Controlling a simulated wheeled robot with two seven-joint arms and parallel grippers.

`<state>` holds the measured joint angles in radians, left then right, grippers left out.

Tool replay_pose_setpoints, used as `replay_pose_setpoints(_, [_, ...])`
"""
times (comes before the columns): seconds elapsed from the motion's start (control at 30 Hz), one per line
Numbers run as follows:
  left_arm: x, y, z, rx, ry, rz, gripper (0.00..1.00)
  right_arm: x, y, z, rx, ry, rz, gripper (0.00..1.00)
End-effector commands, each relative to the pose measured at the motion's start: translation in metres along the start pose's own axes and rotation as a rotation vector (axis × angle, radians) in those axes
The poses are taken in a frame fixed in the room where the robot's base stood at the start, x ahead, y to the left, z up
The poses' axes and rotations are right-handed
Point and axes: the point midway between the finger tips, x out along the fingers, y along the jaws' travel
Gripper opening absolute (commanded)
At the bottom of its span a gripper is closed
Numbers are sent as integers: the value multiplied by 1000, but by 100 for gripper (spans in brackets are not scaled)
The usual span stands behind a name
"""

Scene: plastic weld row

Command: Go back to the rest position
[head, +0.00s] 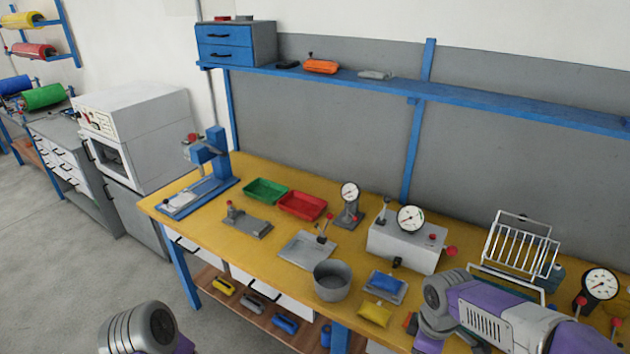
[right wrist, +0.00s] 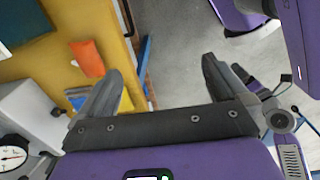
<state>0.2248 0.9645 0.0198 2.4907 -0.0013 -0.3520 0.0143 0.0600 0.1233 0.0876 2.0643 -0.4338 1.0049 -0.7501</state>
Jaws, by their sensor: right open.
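My right gripper (right wrist: 161,70) shows in the right wrist view. Its two dark fingers are wide apart with nothing between them. Grey floor and the bench's front edge show beyond the fingers. In the head view my right arm reaches in from the right over the front of the yellow bench (head: 265,240); its fingers cannot be made out there. My left gripper is out of view.
Near my right arm are a yellow packet (head: 375,314), a blue pad (head: 384,283), a grey pot (head: 332,281), a gauge box (head: 405,243) and a wire rack (head: 517,247). An orange piece (right wrist: 88,58) lies near the left finger. Open floor (head: 60,270) lies left.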

Motion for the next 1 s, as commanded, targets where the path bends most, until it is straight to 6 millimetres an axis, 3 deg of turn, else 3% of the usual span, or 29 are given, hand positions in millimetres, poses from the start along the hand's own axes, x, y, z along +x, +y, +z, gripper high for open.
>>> replay_pose_setpoints(0.27, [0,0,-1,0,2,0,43,69,-15,-31,147,88,-88,100])
replay_pose_setpoints(0.47, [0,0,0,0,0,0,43,129,-38,-54,331,157,-171,100])
replay_pose_setpoints(0.63, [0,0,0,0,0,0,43,199,-78,-69,608,201,-274,100])
replay_pose_setpoints(0.8, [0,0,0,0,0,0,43,260,-125,-68,948,205,-339,100])
replay_pose_setpoints(1.0, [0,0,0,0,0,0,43,292,-156,-56,1193,185,-346,100])
